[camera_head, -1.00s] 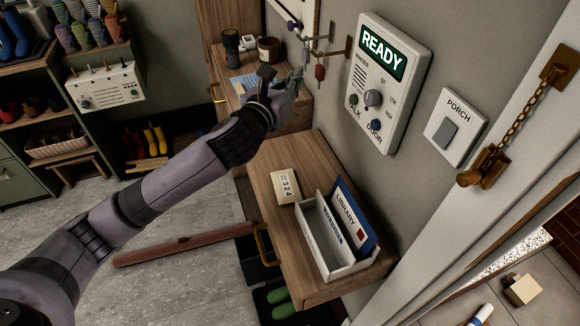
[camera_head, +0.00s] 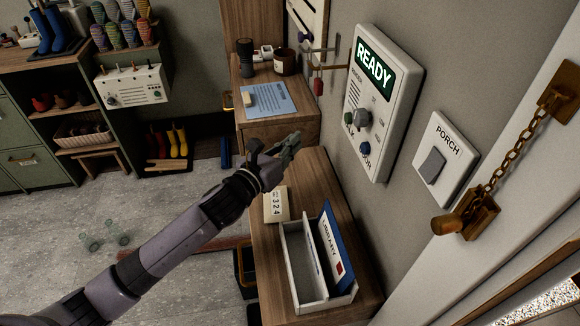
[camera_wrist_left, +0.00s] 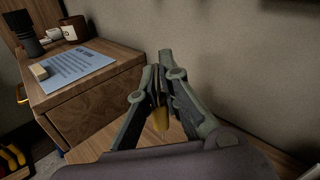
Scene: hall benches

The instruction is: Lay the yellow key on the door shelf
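My left gripper (camera_head: 290,146) is above the far end of the wooden door shelf (camera_head: 272,250), near the wall. In the left wrist view its fingers (camera_wrist_left: 162,78) are closed together on a yellow key (camera_wrist_left: 160,119), of which a yellow part shows below them. In the head view the key is hidden. The shelf carries a cream block with the number 324 (camera_head: 276,206) and a white box (camera_head: 296,275) with a blue-edged LIBRARY card (camera_head: 334,252). My right gripper is not in view.
Behind is a wooden cabinet (camera_head: 280,132) with a blue sheet (camera_head: 273,103), a dark mug and a black cylinder. Hooks (camera_head: 322,67) with a red tag (camera_head: 318,87) stick out above. A READY panel (camera_head: 373,120) and a PORCH switch (camera_head: 434,163) are on the wall.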

